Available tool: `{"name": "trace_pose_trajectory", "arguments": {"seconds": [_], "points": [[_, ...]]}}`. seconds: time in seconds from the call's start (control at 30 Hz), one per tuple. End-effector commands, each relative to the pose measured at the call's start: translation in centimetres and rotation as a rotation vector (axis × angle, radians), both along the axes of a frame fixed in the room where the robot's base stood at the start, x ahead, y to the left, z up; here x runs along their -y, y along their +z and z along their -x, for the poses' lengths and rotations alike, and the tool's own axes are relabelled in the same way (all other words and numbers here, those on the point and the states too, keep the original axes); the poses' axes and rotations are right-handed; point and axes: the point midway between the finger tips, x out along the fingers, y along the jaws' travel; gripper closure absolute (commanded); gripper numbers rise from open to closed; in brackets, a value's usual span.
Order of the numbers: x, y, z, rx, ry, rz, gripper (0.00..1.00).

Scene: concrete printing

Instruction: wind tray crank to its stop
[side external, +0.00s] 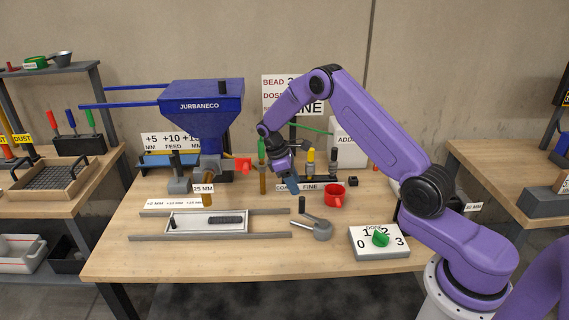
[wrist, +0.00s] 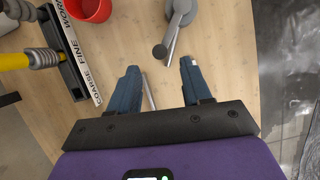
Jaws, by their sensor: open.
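The grey tray crank (side external: 322,229) stands on the table right of the rails, its round hub at the front right and its handle (side external: 301,204) pointing up at the back left. The crank hub also shows at the top of the wrist view (wrist: 184,8), with the handle end (wrist: 160,51) nearer my fingers. The white tray (side external: 180,225) sits between two grey rails, with a dark ribbed strip on it. My gripper (side external: 291,184) is open and empty, above and behind the crank. In the wrist view its blue fingers (wrist: 160,66) are spread, with the handle end just beyond and between their tips.
A red cup (side external: 335,196) stands behind the crank, right of my gripper. A white dial box (side external: 378,241) with a green knob stands to the right. The blue hopper (side external: 203,105) rises behind the tray. A tool rack labelled COARSE FINE (wrist: 83,75) is left of my fingers.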

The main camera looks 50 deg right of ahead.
Motion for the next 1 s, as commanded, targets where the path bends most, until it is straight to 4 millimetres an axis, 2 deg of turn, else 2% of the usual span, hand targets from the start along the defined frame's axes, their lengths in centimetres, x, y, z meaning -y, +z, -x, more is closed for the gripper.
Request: {"name": "trace_pose_trajectory", "arguments": {"seconds": [0.03, 0.2, 0.4, 0.6, 1.0], "points": [[-0.3, 1.1, -0.5, 0.006, 0.001, 0.001, 0.52], [-1.0, 4.1, -1.4, 0.004, 0.0, 0.0, 0.52], [-1.7, 6.4, -2.1, 0.001, -0.001, 0.0, 0.52], [-1.9, 7.2, -2.3, 0.0, -0.001, 0.0, 0.52], [-1.8, 7.1, -2.3, 0.002, -0.002, -0.001, 0.52]]}}
